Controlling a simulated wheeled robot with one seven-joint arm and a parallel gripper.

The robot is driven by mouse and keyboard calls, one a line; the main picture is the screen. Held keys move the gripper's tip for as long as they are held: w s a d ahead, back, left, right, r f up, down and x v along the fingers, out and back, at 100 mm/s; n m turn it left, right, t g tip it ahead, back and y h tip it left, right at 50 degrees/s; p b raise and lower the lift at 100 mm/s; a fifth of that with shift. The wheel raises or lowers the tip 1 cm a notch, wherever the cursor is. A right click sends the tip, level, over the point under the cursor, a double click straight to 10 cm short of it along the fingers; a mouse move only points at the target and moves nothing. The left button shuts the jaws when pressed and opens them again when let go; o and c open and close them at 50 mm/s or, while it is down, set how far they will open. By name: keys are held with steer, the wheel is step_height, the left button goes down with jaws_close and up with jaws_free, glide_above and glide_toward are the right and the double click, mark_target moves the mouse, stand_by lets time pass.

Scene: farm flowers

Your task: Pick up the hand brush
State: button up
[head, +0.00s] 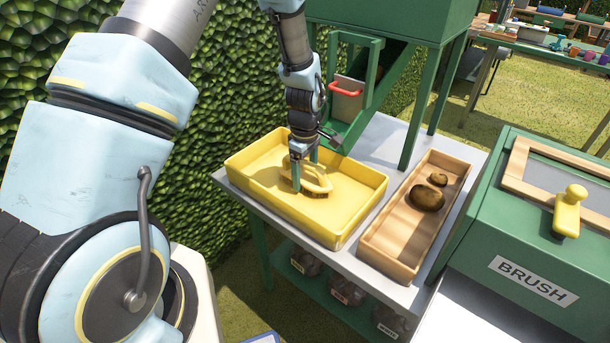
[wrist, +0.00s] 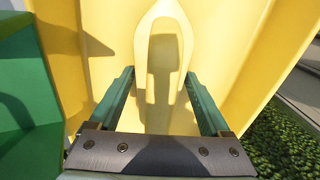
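The hand brush (head: 319,186) lies in the yellow tray (head: 365,204) on the grey table. It has a pale yellow body with a looped handle and a brown bristle edge below. My gripper (head: 305,176) points down over the brush, with its green fingers low in the tray beside the handle. In the wrist view, the brush's loop (wrist: 165,12) shows ahead, between and beyond the fingers. The fingers are apart, with a gap on each side of the handle. Whether the fingertips touch the brush cannot be told.
A wooden tray (head: 393,232) with two brown potato-like lumps stands right of the yellow tray. A green box marked BRUSH (head: 530,278) with a yellow knob stands further right. A green machine with a chute (head: 364,110) rises behind. The yellow tray's walls surround my fingers.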

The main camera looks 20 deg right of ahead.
steer(key=c, duration=1.1)
steer(key=shift+r, duration=0.15)
step_height(320, 180, up, 10)
steer(key=shift+f+b, duration=0.1)
steer(key=shift+b, duration=1.05)
